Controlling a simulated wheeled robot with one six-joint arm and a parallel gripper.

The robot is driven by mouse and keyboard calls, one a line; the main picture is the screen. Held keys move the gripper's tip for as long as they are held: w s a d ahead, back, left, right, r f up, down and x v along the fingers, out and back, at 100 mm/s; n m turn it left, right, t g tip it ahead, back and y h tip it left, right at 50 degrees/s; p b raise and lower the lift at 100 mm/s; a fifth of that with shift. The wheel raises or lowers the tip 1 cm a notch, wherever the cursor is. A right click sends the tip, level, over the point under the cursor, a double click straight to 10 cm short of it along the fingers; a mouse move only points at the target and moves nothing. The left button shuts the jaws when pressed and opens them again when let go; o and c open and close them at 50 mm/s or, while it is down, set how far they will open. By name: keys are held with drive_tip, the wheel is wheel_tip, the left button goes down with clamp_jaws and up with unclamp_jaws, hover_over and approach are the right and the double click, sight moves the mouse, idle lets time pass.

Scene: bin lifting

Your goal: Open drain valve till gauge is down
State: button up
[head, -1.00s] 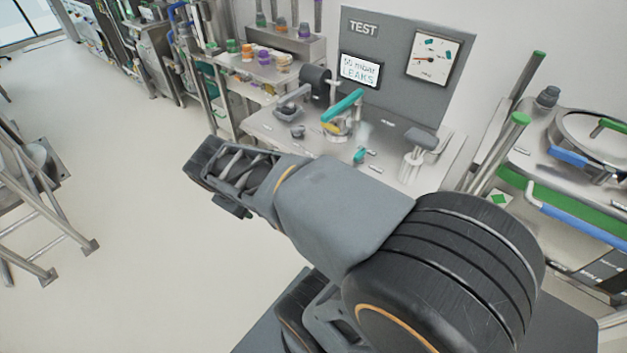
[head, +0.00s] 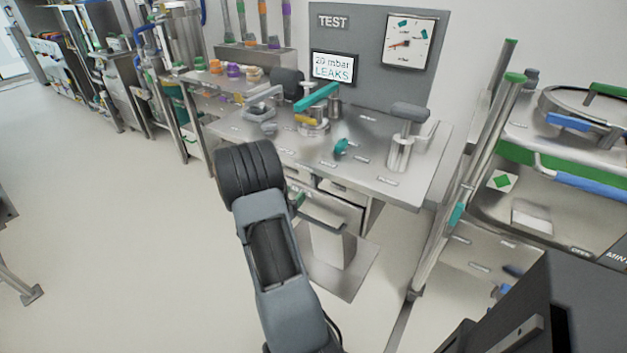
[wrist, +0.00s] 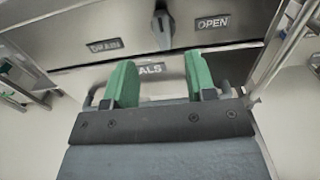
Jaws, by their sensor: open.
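The drain valve's dark knob (wrist: 162,26) sits on a steel panel between the DRAIN (wrist: 104,46) and OPEN (wrist: 213,23) labels in the wrist view. Its pointer stands about upright. My gripper (wrist: 160,72) is open, its two green fingers below the knob and apart from it, with nothing between them but a view of a labelled drawer front. In the head view the gripper is mostly hidden behind my arm. The gauge (head: 408,42) has a red needle pointing left. The screen (head: 333,67) beside it reads 20 mbar LEAKS.
The steel test bench (head: 390,180) carries a teal-handled clamp (head: 316,97), a small teal valve (head: 341,147) and a grey-handled lever (head: 409,111). A drawer (head: 335,205) is below its top. A rack (head: 465,190) stands close on the right. Open floor lies to the left.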

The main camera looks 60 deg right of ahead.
sight(312, 177)
drive_tip(key=d, duration=1.2)
drive_tip(key=shift+s, duration=0.1)
drive_tip(key=c, duration=0.7)
drive_tip(key=shift+o, duration=0.2)
drive_tip(key=shift+b, duration=0.4)
